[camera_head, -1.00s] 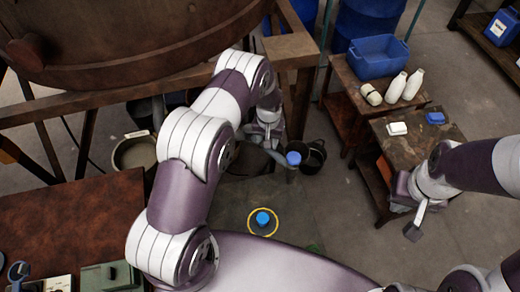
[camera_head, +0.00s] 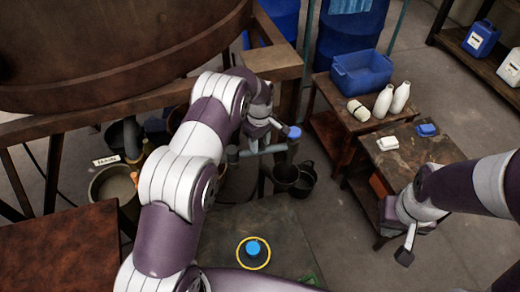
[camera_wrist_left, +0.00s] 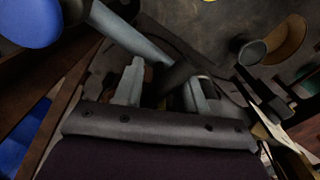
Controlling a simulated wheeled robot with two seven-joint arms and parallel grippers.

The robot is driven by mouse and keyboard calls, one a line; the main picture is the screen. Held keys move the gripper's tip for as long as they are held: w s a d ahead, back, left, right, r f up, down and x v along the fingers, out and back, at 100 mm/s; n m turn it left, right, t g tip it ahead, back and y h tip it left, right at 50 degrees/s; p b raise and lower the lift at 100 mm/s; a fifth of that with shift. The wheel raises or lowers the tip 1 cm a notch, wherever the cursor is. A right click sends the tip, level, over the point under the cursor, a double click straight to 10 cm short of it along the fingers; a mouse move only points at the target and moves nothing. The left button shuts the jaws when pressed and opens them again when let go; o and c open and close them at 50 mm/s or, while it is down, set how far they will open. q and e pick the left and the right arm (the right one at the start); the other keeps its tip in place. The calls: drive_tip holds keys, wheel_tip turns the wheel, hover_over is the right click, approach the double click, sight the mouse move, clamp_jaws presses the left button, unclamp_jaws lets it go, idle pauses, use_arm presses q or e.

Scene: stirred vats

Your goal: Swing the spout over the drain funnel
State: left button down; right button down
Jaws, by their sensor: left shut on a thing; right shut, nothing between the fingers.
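A grey pipe (camera_head: 258,149), which looks like the spout, lies level under my left wrist. Its right end bears a blue knob (camera_head: 294,132), and its left end is beside my arm. In the left wrist view the pipe (camera_wrist_left: 130,33) runs just beyond the fingers. My left gripper (camera_head: 270,134) is shut at the pipe. In its wrist view the fingers (camera_wrist_left: 165,88) have a dark bar between them. A round tan-grey vessel (camera_head: 113,186) under a DRAIN label stands at the left, well apart from the pipe. My right gripper (camera_head: 406,252) is shut and empty at the right.
A large brown vat (camera_head: 110,45) on a timber frame fills the upper left. Black buckets (camera_head: 293,180) stand on the floor below the pipe. Side tables with a blue tub (camera_head: 361,69) and white bottles (camera_head: 384,100) stand at the right. Open floor lies between.

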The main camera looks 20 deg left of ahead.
use_arm(q)
drive_tip(key=shift+w+a+f+n+b, duration=0.25)
drive_tip(key=shift+n+b, duration=0.2)
drive_tip(key=shift+n, duration=0.35)
drive_tip(key=shift+r+n, duration=0.1)
drive_tip(key=shift+n, duration=0.2)
drive_tip(key=shift+w+r, duration=0.2)
drive_tip(key=c, duration=0.7)
unclamp_jaws()
drive_tip(key=shift+c, duration=0.2)
drive_tip(key=shift+o, duration=0.2)
drive_tip(key=shift+w+a, duration=0.15)
